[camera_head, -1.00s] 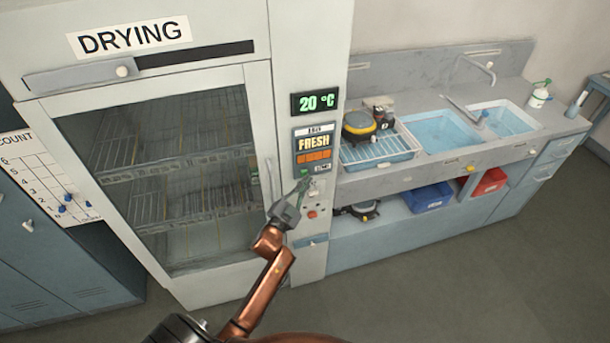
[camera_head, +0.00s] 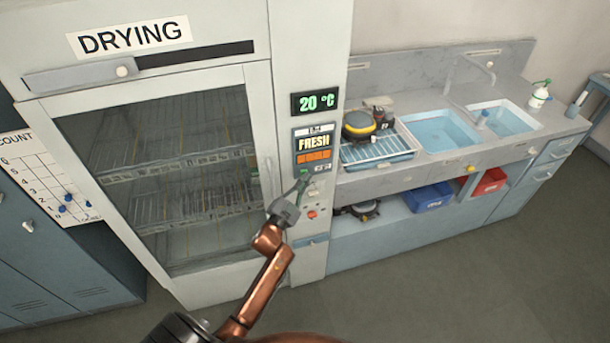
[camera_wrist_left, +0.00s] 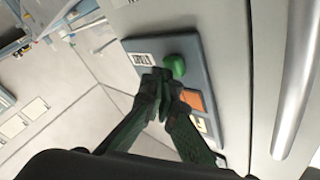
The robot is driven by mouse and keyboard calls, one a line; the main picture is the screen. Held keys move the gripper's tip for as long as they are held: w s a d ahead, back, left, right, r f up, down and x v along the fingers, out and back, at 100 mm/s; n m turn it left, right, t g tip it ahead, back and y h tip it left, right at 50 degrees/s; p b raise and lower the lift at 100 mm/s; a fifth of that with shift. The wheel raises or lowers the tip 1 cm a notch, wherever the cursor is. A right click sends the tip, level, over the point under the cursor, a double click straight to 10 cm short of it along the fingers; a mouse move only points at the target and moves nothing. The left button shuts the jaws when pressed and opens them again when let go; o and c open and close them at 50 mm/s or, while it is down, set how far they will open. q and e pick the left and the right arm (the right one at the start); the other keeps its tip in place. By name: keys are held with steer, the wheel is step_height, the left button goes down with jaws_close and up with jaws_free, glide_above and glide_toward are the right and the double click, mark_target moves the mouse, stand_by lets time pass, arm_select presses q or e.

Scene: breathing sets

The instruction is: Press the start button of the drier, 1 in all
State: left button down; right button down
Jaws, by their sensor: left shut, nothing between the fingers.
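The drier (camera_head: 262,120) is a tall pale cabinet with a glass door and a "DRYING" sign. Its control panel (camera_head: 313,143) carries an orange area, the word "FRESH" and, at its lower edge, a round green button (camera_head: 305,172) beside a small white label. The green button also shows large in the left wrist view (camera_wrist_left: 174,66). My left gripper (camera_head: 303,181) is shut and empty, its fingertips just below the green button in the head view. In the wrist view the fingertips (camera_wrist_left: 158,78) are close beside the button; I cannot tell whether they touch it. My right gripper is out of view.
A red button (camera_head: 312,214) is lower on the same column. The drier's door handle (camera_wrist_left: 299,75) is near my gripper in the wrist view. A sink counter (camera_head: 440,172) stands to the right, with open floor in front.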

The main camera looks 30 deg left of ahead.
arm_select(q)
steer(key=shift+w+a, duration=0.2)
stand_by(0.5)
steer(key=shift+s+d+p, duration=0.35)
steer(key=shift+s+d, duration=0.3)
steer(key=shift+d, duration=0.1)
steer(key=s+d+p, duration=0.1)
steer(key=s+d, duration=0.2)
steer(key=shift+s+d, duration=0.1)
steer(key=shift+d, duration=0.3)
steer(key=shift+f, duration=0.15)
stand_by(0.7)
